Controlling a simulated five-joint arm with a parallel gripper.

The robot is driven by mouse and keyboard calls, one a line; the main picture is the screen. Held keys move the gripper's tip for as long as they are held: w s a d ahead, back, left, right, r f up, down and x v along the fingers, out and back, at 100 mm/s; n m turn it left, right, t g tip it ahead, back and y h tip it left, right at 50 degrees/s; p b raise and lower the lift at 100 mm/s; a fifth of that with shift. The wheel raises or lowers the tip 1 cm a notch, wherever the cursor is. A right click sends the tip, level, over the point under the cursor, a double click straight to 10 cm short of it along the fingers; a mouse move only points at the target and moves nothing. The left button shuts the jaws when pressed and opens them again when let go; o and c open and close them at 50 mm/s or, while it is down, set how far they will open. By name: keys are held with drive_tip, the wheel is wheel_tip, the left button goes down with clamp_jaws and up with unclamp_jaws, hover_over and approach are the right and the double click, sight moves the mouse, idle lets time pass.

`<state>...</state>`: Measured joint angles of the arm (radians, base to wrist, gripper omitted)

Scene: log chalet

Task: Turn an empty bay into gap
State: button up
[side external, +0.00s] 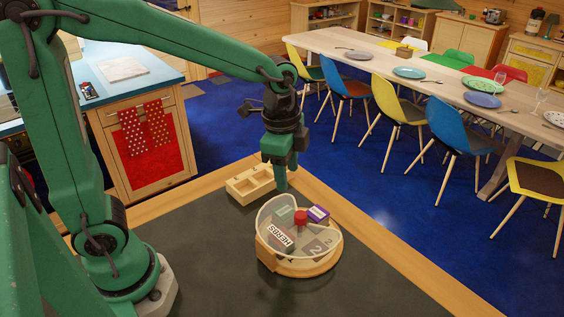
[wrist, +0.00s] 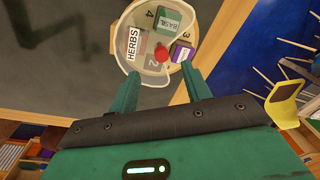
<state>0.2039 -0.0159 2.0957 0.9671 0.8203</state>
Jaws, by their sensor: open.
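A round wooden turntable (side external: 294,268) stands on the dark table top, under a clear cover (side external: 262,222) with a cut-out gap. A red knob (side external: 300,217) rises at its centre; it also shows in the wrist view (wrist: 161,53). A purple box (wrist: 181,53) sits by number 3, at the cover's gap. A HERBS box (wrist: 133,42) and a green BASIL box (wrist: 169,20) sit in other bays. The bay marked 2 (wrist: 152,61) looks empty. My gripper (wrist: 162,75) is open and empty, its fingers apart above the turntable's edge; it also shows in the side view (side external: 282,183).
A small wooden tray with compartments (side external: 238,190) stands just behind the turntable, close to my gripper. The dark table top (side external: 205,255) is clear left of the turntable. Its wooden border (side external: 352,227) runs behind and to the right. Chairs and a dining table are farther off.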

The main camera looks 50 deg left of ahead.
sight(301, 215)
drive_tip(key=shift+w+d+f+m+g, duration=0.15)
drive_tip(key=shift+w+d+f+m, duration=0.3)
drive_tip(key=shift+f, duration=0.1)
drive_tip(key=shift+w+d+f+m+g, duration=0.2)
drive_tip(key=shift+w+d+f+m, duration=0.15)
drive_tip(key=shift+f+m, duration=0.2)
drive_tip(key=shift+w+d+f+m+g, duration=0.15)
drive_tip(key=shift+w+d+f+m, duration=0.25)
drive_tip(key=shift+f, duration=0.2)
drive_tip(key=shift+f, duration=0.1)
drive_tip(key=shift+f, duration=3.8)
drive_tip(key=c, duration=1)
drive_tip(key=shift+n, duration=0.4)
